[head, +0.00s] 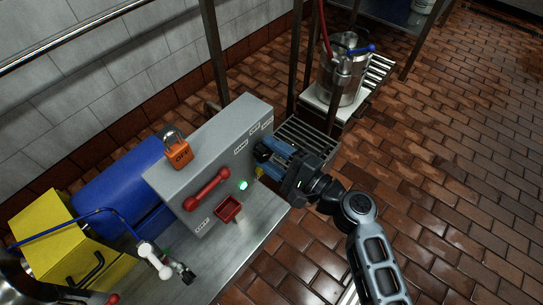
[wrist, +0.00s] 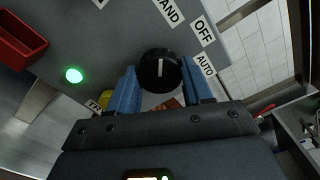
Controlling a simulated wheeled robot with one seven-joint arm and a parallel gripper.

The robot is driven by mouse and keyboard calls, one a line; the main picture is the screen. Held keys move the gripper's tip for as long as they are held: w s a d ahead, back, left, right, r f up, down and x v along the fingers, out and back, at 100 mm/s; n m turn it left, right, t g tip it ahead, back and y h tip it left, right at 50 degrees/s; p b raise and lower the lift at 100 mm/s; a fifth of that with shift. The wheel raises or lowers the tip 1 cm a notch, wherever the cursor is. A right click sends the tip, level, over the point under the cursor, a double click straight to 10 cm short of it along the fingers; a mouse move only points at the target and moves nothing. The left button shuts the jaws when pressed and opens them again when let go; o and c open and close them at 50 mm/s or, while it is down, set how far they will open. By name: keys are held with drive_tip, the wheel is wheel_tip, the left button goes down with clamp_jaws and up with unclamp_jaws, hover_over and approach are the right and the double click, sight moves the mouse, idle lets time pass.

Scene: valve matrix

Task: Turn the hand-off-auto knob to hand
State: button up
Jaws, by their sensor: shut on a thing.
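The black round knob (wrist: 160,72) sits on the grey panel in the wrist view. The white mark on its face runs nearly upright in the picture, its upper end toward the HAND label (wrist: 170,12). The OFF label (wrist: 203,31) is at its upper right and the AUTO label (wrist: 205,64) to its right. My gripper (wrist: 160,82) has one blue finger on each side of the knob and is shut on it.
A green lamp (head: 243,185), a red lever (head: 207,190) and a red bin (head: 228,208) are on the box front. An orange padlock (head: 179,153) stands on top. A yellow part (wrist: 105,98) is beside the left finger. A steel pot (head: 343,75) stands behind.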

idle(0.3)
drive_tip(key=o, duration=1)
drive_tip(key=shift+o, duration=0.2)
drive_tip(key=p+v, duration=0.1)
drive_tip(key=v, duration=0.7)
drive_tip(key=shift+f, duration=0.1)
